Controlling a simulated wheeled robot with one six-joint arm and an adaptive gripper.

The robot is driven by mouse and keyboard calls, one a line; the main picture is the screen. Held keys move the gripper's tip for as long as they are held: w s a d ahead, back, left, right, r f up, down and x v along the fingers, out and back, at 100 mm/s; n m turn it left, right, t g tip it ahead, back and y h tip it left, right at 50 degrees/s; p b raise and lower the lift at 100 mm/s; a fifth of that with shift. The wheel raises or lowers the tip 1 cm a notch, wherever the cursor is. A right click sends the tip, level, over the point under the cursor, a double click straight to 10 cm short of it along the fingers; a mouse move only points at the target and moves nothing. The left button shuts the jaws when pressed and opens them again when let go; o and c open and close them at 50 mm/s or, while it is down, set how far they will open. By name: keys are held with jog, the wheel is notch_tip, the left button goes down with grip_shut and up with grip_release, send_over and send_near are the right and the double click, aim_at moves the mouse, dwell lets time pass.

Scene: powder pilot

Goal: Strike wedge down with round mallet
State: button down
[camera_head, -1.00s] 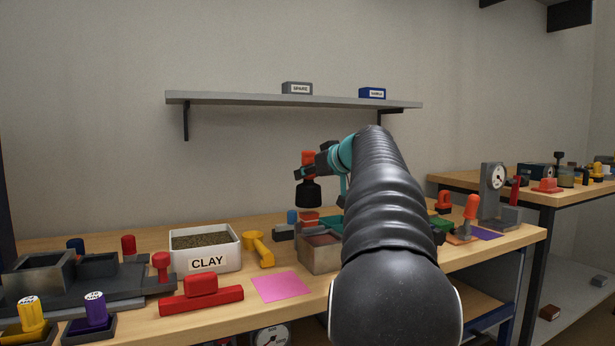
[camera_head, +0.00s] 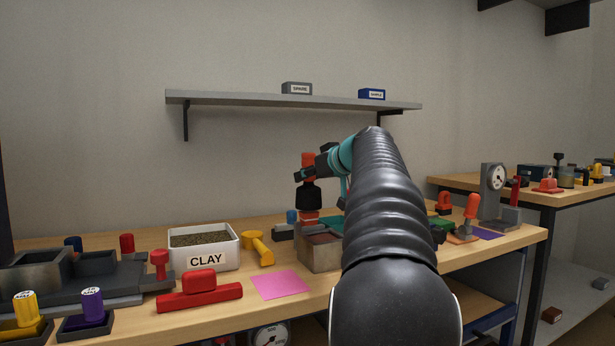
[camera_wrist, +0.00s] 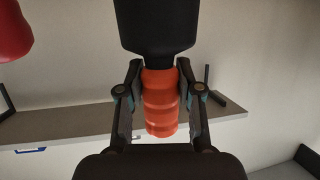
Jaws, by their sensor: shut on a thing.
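My gripper (camera_head: 318,173) is shut on the orange handle of the round mallet (camera_head: 308,194). The mallet hangs upright with its black head down. In the wrist view, my gripper (camera_wrist: 160,98) has a finger on each side of the orange handle (camera_wrist: 160,105), and the black head (camera_wrist: 158,25) shows at the top. A red block (camera_head: 309,217), perhaps the wedge, shows right below the head on the bench. I cannot tell whether head and block touch. The block's lower part and its wedge shape are not clear.
A metal box (camera_head: 320,252) with reddish content stands just in front of the red block. A wall shelf (camera_head: 250,98) is above. My arm hides part of the bench.

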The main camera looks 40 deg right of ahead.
aim_at(309, 161)
jog(key=shift+f+b, duration=0.5)
jog(key=shift+f, duration=0.8)
notch_tip(309, 161, up, 5)
jog(key=p, duration=0.4)
jog(key=shift+r, duration=0.2)
jog(key=shift+r, duration=0.1)
jog(key=shift+r, duration=0.25)
jog(key=shift+f, duration=0.1)
